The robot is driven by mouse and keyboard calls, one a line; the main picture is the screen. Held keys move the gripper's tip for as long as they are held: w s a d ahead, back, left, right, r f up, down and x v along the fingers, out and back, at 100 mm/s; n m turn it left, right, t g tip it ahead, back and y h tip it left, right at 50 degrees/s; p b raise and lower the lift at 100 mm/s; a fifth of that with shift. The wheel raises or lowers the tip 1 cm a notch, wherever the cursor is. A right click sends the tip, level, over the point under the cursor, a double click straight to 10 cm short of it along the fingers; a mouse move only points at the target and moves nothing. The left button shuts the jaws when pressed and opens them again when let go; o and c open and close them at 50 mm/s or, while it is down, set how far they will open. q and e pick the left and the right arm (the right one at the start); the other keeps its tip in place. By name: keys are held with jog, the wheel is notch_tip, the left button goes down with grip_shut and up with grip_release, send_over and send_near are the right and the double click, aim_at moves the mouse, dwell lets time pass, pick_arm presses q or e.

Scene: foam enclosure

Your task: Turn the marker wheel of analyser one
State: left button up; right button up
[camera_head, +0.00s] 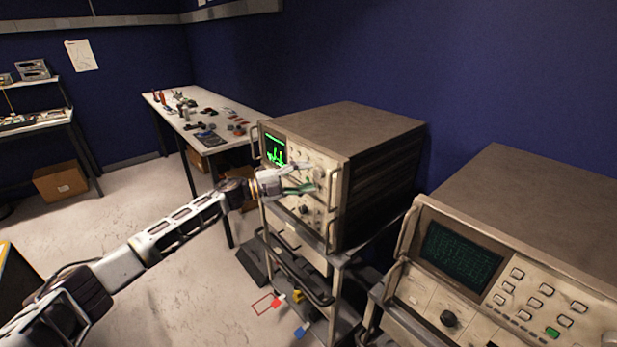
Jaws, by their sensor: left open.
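An analyser (340,125) with a brown-grey case stands on a cart in the middle of the view. Its small screen (275,150) glows with a green trace. My left arm comes in from the lower left, and my left gripper (308,178) is open at the analyser's front panel, over its knobs. The fingers hide part of the panel, so I cannot tell which knob is the marker wheel or whether a finger touches it. A dark knob (304,209) shows just below the gripper. My right gripper is not in view.
A second instrument (540,220) with a dark green screen and several buttons stands at the right. A white table (180,112) with small parts stands behind. A cardboard box (61,181) lies on the floor at left. The floor between is mostly clear.

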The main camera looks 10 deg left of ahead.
pick_arm(q)
jog(key=v, duration=1)
jog(key=shift+a, duration=0.2)
jog(key=shift+f, duration=0.1)
